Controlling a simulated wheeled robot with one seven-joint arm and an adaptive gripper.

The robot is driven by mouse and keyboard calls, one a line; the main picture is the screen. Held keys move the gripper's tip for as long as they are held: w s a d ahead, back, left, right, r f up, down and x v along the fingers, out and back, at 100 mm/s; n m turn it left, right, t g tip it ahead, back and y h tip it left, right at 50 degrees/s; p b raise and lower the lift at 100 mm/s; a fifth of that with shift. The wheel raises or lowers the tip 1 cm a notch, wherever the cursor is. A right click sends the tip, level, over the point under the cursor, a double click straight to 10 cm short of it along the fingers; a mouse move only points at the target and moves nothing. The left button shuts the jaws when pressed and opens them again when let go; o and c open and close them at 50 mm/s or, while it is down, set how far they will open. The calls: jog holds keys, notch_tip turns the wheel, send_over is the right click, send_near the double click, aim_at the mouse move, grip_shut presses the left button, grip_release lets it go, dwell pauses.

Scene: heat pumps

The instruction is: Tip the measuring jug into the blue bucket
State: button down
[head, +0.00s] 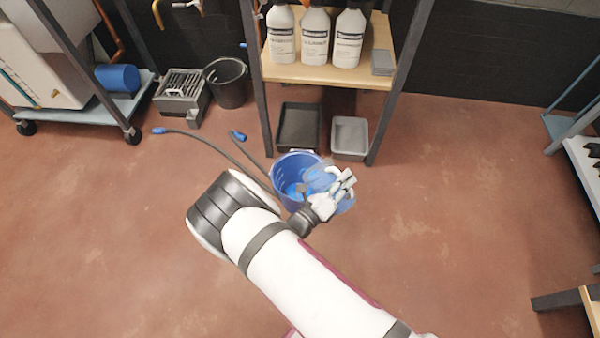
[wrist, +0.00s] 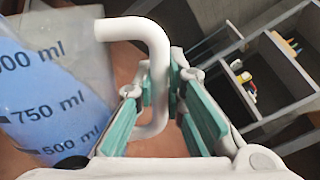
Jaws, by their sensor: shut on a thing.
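The blue bucket (head: 284,172) stands on the red floor in front of the shelf. The measuring jug (head: 320,178) is clear with blue liquid, and in the head view it overlaps the bucket's right side. In the wrist view the jug (wrist: 50,105) fills the left, with ml marks and blue liquid showing through its wall. My gripper (head: 345,184) is shut on the jug's white handle (wrist: 153,50), which passes between the teal finger pads (wrist: 160,95). My wrist hides part of the bucket. The jug's exact tilt is hard to tell.
A shelf (head: 330,72) with several white bottles stands behind the bucket, with a black tray (head: 298,127) and a grey tray (head: 350,136) beneath. Hoses (head: 215,146) lie left of the bucket. A black bucket (head: 227,84) stands farther back.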

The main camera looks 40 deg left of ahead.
aim_at(336, 169)
jog(key=shift+w+a+r+n, duration=0.1)
jog(key=shift+a+r+n, duration=0.2)
jog(key=shift+a+n, duration=0.4)
dwell(1.3)
jog(key=shift+a+r+n, duration=0.8)
jog(key=shift+a+r, duration=0.05)
dwell(2.9)
jog(key=shift+w+a+n+b, duration=0.15)
jog(key=shift+a+n+b, duration=0.45)
jog(key=shift+a+b, duration=0.4)
dwell(1.2)
